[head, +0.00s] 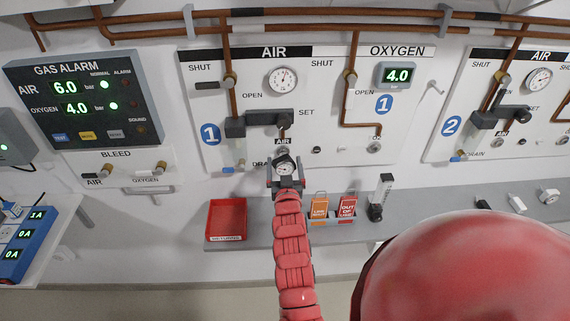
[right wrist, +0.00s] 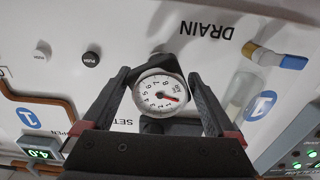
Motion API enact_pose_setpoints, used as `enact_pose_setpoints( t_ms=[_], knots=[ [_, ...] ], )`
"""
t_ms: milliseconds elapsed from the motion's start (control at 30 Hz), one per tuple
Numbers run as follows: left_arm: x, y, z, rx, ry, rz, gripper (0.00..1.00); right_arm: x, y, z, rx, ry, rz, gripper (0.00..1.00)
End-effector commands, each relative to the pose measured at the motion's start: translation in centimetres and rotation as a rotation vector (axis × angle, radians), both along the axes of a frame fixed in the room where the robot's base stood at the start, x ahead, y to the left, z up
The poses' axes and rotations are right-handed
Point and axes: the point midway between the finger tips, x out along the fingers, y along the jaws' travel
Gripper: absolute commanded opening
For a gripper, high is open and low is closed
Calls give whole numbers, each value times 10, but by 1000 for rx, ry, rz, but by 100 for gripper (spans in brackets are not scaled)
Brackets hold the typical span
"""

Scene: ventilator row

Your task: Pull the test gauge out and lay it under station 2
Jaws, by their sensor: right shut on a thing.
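The test gauge (head: 284,169) is a small round white dial with a dark body, in front of the AIR outlet of station 1. My right gripper (head: 286,184) is shut on it. In the right wrist view the gauge (right wrist: 159,94) sits between the two dark fingers (right wrist: 162,105), its red needle pointing low right. The gauge hides the outlet, so I cannot tell whether it is still plugged in. Station 2's panel (head: 451,126) is at the right, above the grey shelf (head: 437,220). My left gripper is not in view.
A red tray (head: 227,220) and a holder with orange and red tags (head: 332,212) are on the shelf under station 1. A dark upright flowmeter-like item (head: 380,198) stands right of them. Small blocks (head: 517,203) lie at the right.

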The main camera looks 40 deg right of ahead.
Motion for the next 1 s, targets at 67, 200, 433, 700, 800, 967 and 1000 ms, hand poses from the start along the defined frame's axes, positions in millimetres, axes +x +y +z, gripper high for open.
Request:
enact_pose_setpoints(
  t_ms=[67,200,433,700,800,967,1000],
  knots=[
    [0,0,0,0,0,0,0,0,0,0,3,-2,1,10],
    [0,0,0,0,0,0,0,0,0,0,3,-2,1,0],
    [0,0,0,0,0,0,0,-2,2,0,3,-2,1,0],
    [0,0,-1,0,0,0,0,-5,4,0,1,-2,1,0],
    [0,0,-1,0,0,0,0,-6,5,0,1,-2,1,0],
    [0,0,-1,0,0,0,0,-8,6,0,1,-2,1,0],
    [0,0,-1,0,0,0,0,-9,6,0,1,-2,1,0]
  ],
)
